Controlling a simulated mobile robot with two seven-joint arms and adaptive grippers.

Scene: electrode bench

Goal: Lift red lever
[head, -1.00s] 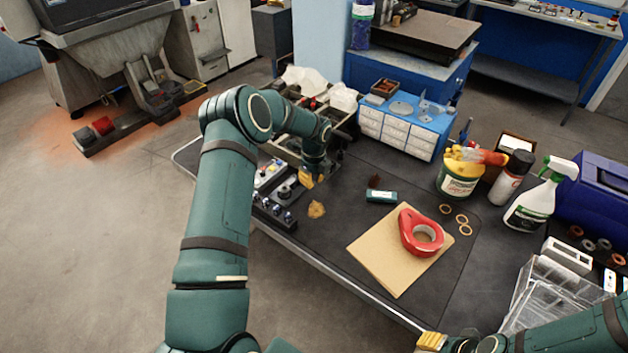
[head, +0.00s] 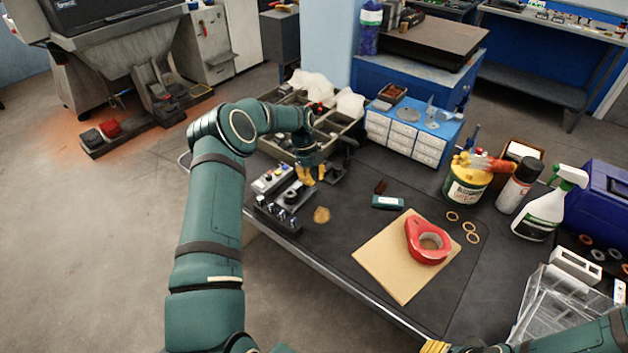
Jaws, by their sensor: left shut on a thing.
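My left gripper (head: 311,176) has yellow fingers and points down over the left rear part of the dark bench mat, beside a black fixture (head: 336,172). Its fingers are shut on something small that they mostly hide. I take this to be the red lever, but no red shows clearly between the fingers. My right gripper (head: 434,347) shows only as a bit of yellow at the bottom edge, so its jaws cannot be judged.
A control box (head: 271,180) with buttons and a row of dark knobs (head: 276,217) stand left of the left gripper. Behind are a parts tray (head: 284,148) and a blue drawer cabinet (head: 433,130). A red tape roll (head: 416,240) lies on brown card (head: 382,262).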

